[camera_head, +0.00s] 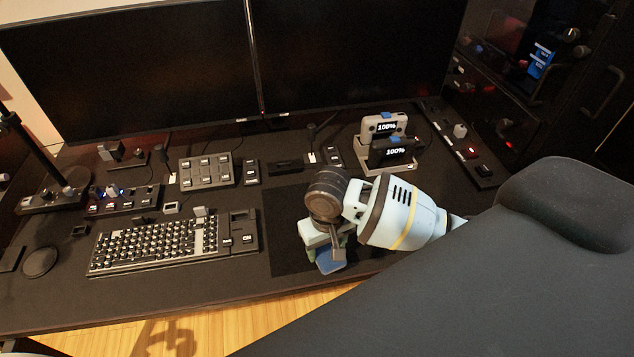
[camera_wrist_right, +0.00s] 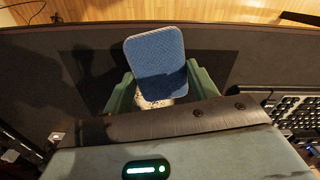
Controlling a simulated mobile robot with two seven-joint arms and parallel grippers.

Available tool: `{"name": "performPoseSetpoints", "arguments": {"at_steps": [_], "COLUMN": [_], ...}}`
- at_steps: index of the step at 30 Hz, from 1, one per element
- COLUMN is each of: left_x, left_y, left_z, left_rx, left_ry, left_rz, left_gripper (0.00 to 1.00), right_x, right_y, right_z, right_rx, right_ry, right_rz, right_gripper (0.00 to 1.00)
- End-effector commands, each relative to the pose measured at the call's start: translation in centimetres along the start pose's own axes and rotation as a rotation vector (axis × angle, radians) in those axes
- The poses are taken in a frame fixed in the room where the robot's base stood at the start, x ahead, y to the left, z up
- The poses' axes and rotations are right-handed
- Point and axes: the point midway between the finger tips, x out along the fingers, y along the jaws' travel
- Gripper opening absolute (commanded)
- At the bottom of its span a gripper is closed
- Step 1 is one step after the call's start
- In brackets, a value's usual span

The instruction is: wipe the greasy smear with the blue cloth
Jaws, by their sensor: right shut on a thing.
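The blue cloth (camera_head: 331,264) is a small pad with rounded corners, held low over the front of the desk mat. In the right wrist view the cloth (camera_wrist_right: 157,62) sticks out between the green fingers. My right gripper (camera_head: 324,250) is shut on it and points down; the fingers also show in the wrist view (camera_wrist_right: 160,88). A pale speckled patch (camera_wrist_right: 154,102) shows just below the cloth between the fingers; I cannot tell what it is. I cannot make out the greasy smear. Whether the cloth touches the mat is unclear. My left gripper is not in view.
The dark mat (camera_head: 287,225) lies between the keyboard (camera_head: 165,245) and my right arm. Two devices reading 100% (camera_head: 390,140) stand behind. Button boxes (camera_head: 207,170) and two monitors (camera_head: 130,70) line the back. A black seat (camera_head: 500,270) fills the lower right.

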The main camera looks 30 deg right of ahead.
Motion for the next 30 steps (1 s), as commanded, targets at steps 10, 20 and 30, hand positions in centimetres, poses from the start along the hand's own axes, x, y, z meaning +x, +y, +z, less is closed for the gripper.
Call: {"name": "performPoseSetpoints", "arguments": {"at_steps": [10, 20, 30], "left_x": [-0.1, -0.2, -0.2], "left_y": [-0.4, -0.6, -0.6], "left_z": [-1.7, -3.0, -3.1], "left_rx": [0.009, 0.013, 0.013], "left_ry": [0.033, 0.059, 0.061], "left_rz": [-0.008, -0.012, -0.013], "left_gripper": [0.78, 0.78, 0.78], "right_x": [-1.3, -2.7, -2.8], "right_y": [2.5, 4.3, 4.7], "right_z": [-10.5, -15.6, -16.2], "right_rx": [0.137, 0.217, 0.23], "right_ry": [0.008, -0.001, -0.006], "right_rz": [0.0, -0.012, -0.014], "right_gripper": [0.4, 0.4, 0.4]}}
